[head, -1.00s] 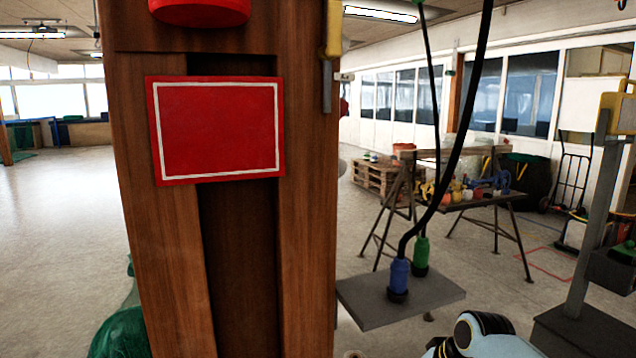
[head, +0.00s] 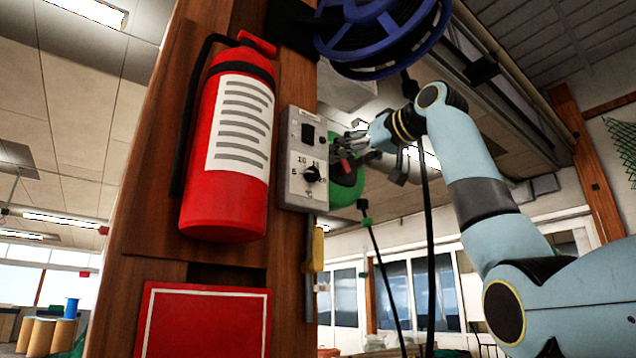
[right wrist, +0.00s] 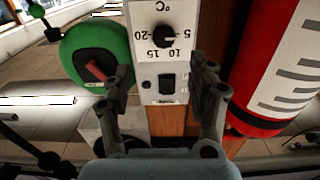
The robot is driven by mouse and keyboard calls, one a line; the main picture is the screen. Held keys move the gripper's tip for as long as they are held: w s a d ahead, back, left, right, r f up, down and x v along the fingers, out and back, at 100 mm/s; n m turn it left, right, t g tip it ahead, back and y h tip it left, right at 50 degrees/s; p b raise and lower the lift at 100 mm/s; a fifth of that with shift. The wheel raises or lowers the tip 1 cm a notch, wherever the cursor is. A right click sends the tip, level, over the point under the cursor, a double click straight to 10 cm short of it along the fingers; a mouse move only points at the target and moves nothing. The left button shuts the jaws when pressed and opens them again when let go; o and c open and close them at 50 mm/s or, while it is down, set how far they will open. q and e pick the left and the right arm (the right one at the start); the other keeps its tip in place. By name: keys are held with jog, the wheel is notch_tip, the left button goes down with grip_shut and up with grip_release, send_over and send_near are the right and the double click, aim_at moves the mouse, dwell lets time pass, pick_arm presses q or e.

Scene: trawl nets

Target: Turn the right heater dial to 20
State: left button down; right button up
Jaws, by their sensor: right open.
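A grey heater control box (head: 291,190) is mounted on the wooden post, right of the fire extinguisher. Its black dial (head: 312,174) sits low on the face, with 5, 10, 15 and 20 printed around it and a black switch above. In the right wrist view the box appears upside down, with the dial (right wrist: 163,37) beyond the fingertips. I cannot tell which number the dial points to. My right gripper (head: 362,150) is open and empty, right of the box and apart from the dial. In its wrist view the fingers (right wrist: 162,88) frame the switch. My left gripper is not in view.
A red fire extinguisher (head: 230,150) hangs close left of the box. A green reel (head: 346,190) is just to its right, and a blue reel (head: 380,35) hangs above. A red panel (head: 205,322) is below. Cables hang right of the post.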

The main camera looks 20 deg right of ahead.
aim_at(314, 173)
jog(key=p+x, duration=0.2)
jog(key=x, duration=0.3)
jog(key=p+x, duration=0.3)
jog(key=x, duration=0.2)
jog(key=shift+a+r, duration=0.15)
jog(key=shift+a, duration=0.1)
jog(key=shift+w+a+p, duration=0.25)
jog(key=shift+w+p, duration=0.05)
jog(key=shift+w, duration=0.05)
jog(key=shift+c, duration=0.3)
jog(key=shift+d, duration=0.1)
jog(key=shift+c, duration=1)
jog(key=c, duration=0.9)
